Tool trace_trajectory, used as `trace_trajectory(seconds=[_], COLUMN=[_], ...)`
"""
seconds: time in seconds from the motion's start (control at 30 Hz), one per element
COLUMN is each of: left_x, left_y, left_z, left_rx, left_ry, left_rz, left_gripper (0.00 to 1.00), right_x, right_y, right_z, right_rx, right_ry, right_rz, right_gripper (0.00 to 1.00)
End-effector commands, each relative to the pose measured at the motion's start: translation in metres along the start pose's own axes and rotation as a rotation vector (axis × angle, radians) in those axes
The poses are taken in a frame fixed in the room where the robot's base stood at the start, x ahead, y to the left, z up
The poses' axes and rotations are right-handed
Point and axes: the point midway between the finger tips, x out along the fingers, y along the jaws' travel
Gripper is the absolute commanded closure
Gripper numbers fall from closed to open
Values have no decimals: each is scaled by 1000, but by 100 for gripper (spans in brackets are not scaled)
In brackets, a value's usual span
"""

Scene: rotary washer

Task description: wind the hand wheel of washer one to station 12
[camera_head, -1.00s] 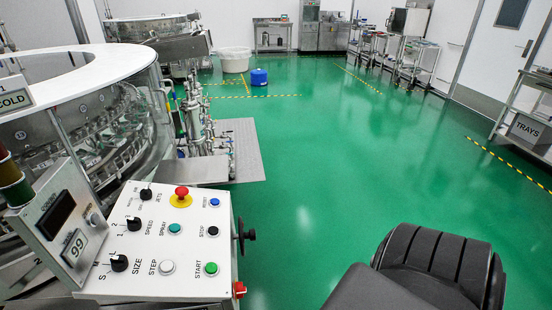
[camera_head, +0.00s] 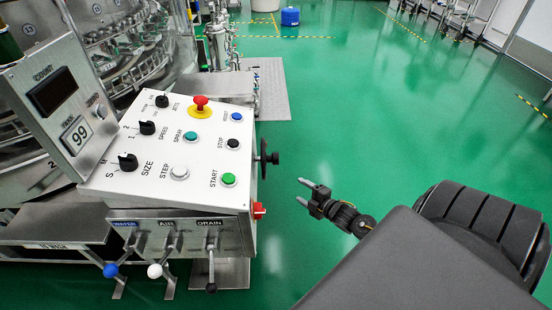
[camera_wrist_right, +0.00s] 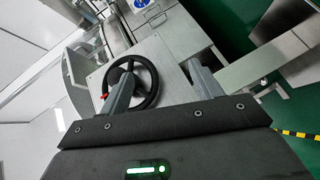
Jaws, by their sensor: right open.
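A black hand wheel (camera_wrist_right: 136,83) with spokes is mounted on a steel face in the right wrist view. It lies ahead of my right gripper (camera_wrist_right: 158,70), whose fingers are spread and partly cover it. A red spot shows at its left edge. In the head view a black wheel (camera_head: 264,158) shows edge-on at the right side of the control box; I cannot tell whether it is the same one. My right gripper (camera_head: 302,192) is to its right and apart from it, open and empty. The washer (camera_head: 125,60) with glass bottles stands behind the box. My left gripper is out of view.
Open green floor (camera_head: 370,130) lies to the right. A blue drum (camera_head: 290,16) stands far back.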

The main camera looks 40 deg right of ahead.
Motion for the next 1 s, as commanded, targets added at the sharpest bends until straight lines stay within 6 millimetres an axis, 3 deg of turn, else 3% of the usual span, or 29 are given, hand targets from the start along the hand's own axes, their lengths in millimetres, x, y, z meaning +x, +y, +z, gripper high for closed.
trace_trajectory(seconds=[0.13, 0.3, 0.57, 1.0], left_x=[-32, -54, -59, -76], left_y=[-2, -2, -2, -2], left_z=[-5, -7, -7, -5], left_rx=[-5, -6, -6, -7], left_ry=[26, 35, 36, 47], left_rz=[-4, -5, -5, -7], left_gripper=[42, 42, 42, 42], right_x=[9, 9, 16, 89], right_y=[50, 79, 85, 98], right_z=[-14, -25, -27, -39], right_rx=[-173, -260, -268, -265], right_ry=[90, 129, 133, 131], right_rz=[137, 206, 215, 214], right_gripper=[36, 36, 36, 36])
